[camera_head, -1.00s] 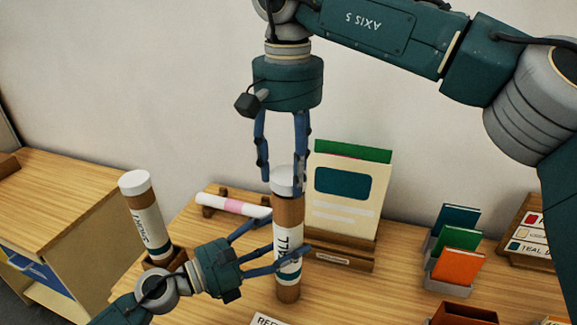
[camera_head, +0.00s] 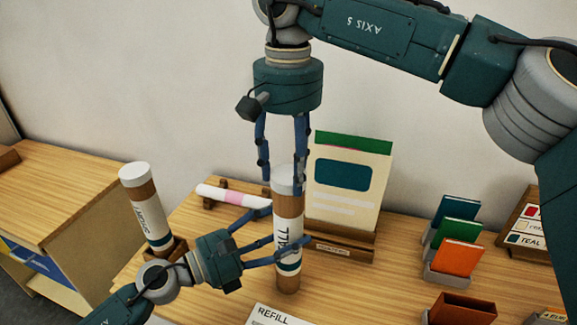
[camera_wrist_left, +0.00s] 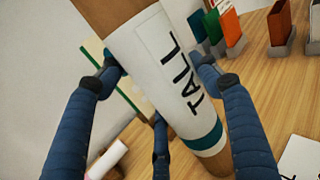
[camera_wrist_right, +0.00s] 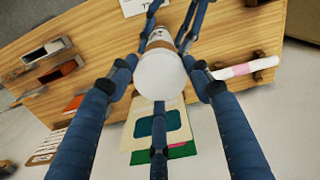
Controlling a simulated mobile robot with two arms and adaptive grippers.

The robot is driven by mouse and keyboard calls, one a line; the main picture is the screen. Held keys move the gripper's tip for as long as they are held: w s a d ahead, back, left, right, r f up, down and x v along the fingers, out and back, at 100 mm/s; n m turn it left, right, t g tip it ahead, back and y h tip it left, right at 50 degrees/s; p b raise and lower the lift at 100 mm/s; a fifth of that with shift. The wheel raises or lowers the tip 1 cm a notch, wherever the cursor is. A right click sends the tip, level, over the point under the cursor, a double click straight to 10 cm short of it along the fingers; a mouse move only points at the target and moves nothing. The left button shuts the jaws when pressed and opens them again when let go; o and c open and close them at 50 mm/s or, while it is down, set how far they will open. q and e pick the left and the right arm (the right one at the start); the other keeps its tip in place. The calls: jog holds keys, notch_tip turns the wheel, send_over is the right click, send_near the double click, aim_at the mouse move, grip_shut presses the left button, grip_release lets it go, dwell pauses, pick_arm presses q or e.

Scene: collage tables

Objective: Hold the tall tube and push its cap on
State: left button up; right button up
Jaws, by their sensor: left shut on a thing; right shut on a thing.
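The tall tube (camera_head: 289,208) stands upright on the table, brown with a white label marked TALL. My left gripper (camera_head: 290,252) is shut around its labelled lower part; the left wrist view shows fingers on both sides of the label (camera_wrist_left: 178,75). The white cap (camera_head: 285,178) sits in line on the tube's top. My right gripper (camera_head: 283,185) points straight down and is shut on the cap. The right wrist view shows the cap's round top (camera_wrist_right: 160,75) between the fingers. I cannot tell whether the cap is fully seated.
A shorter capped tube (camera_head: 149,215) stands in a holder on the left. A white and pink tube (camera_head: 232,197) lies on a rack behind. A cream folder (camera_head: 347,190) stands close behind the tall tube. Coloured cards (camera_head: 458,255) in holders stand on the right.

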jog(key=shift+f, duration=0.6)
jog(key=o, duration=0.9)
notch_tip(320, 180, up, 12)
dwell(0.3)
pick_arm(q)
jog(key=o, duration=1.8)
